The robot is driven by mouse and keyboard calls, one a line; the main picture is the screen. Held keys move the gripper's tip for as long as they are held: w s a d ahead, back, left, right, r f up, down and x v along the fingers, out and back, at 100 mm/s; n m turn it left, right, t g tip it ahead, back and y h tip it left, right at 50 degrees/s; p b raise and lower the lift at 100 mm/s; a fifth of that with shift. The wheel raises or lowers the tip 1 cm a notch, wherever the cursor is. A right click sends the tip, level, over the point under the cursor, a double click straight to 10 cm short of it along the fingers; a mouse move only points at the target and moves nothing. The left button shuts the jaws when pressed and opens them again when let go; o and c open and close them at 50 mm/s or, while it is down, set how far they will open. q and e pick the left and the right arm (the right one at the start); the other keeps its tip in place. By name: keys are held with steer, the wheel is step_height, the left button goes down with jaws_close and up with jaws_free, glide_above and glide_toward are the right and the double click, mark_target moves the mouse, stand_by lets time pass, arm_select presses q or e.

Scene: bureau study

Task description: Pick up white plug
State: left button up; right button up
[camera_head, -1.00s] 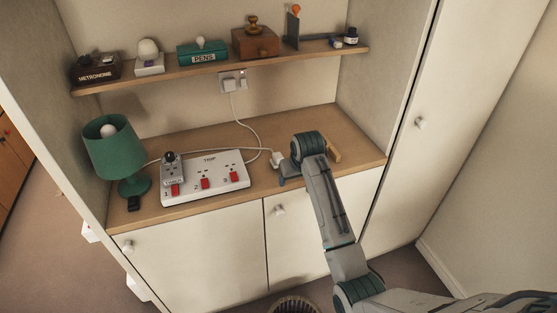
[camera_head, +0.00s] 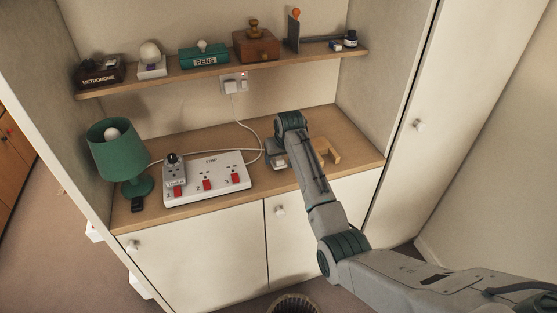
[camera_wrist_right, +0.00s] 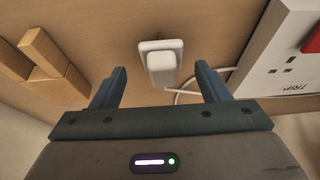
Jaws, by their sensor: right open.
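The white plug (camera_wrist_right: 161,58) lies on the wooden desktop. In the right wrist view it sits between and just beyond my right gripper's fingertips (camera_wrist_right: 162,72), with clear space on both sides. The jaws are open and empty. In the head view my right gripper (camera_head: 277,156) is low over the desktop, right of the white power strip (camera_head: 236,181), and my arm largely covers the plug. A white cord (camera_wrist_right: 186,92) runs beside the plug in the wrist view. My left gripper is not in view.
The power strip, with red switches and an adapter (camera_head: 174,176), lies to the left; a green lamp (camera_head: 118,150) stands beyond it. A wooden angled piece (camera_head: 329,153) is right of my gripper. A shelf (camera_head: 225,68) with several objects hangs above the desktop.

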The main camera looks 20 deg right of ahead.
mark_target(278, 159)
steer(key=shift+p+x, duration=0.45)
steer(key=shift+x, duration=1.35)
steer(key=shift+w+a+r, duration=0.1)
steer(key=c, duration=1.1)
steer(key=shift+r, duration=0.15)
